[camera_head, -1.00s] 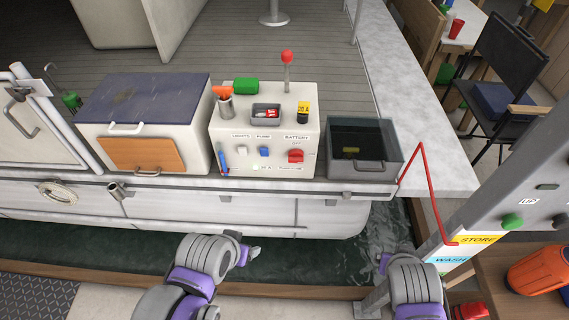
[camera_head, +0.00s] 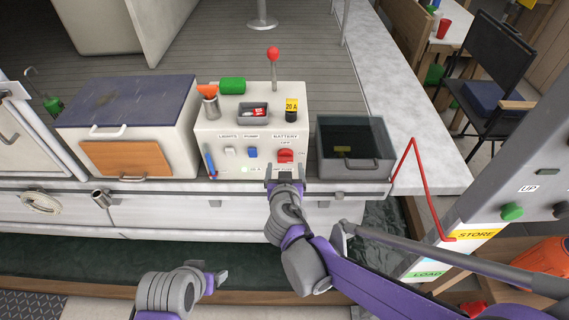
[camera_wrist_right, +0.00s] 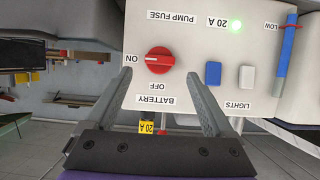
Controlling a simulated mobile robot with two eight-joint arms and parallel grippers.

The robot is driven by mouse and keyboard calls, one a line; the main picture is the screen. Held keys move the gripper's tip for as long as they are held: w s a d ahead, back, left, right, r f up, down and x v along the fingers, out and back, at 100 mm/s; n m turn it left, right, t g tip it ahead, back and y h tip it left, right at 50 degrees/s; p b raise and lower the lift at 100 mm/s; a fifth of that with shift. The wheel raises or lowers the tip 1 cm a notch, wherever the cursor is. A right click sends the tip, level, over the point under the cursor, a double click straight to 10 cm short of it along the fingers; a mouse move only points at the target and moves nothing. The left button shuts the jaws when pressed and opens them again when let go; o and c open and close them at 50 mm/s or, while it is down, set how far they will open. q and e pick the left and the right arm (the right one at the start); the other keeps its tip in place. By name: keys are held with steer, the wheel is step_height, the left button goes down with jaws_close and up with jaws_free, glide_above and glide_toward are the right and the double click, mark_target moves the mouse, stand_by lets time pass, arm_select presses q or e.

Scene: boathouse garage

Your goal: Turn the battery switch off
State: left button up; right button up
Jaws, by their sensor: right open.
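The red battery switch (camera_head: 286,155) is a round knob on the front of a white console (camera_head: 205,135), below its BATTERY and OFF labels. In the right wrist view, upside down, the knob (camera_wrist_right: 158,61) has its grip bar lying level, in line with the ON label. My right gripper (camera_head: 284,178) is open, just in front of and below the knob in the head view. In the wrist view its fingers (camera_wrist_right: 159,78) stand on either side of the knob, with gaps; contact is not visible. My left gripper (camera_head: 221,279) is low, away from the console; its jaws are unclear.
Blue (camera_wrist_right: 213,73) and white (camera_wrist_right: 247,78) switches sit beside the knob. A lit green lamp (camera_wrist_right: 235,26) is near the pump fuse label. A dark open bin (camera_head: 355,165) stands right of the console, a lidded box (camera_head: 70,150) left. Water (camera_head: 110,250) lies below.

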mark_target(285, 159)
steer(key=shift+x, duration=1.95)
steer(key=c, duration=1.4)
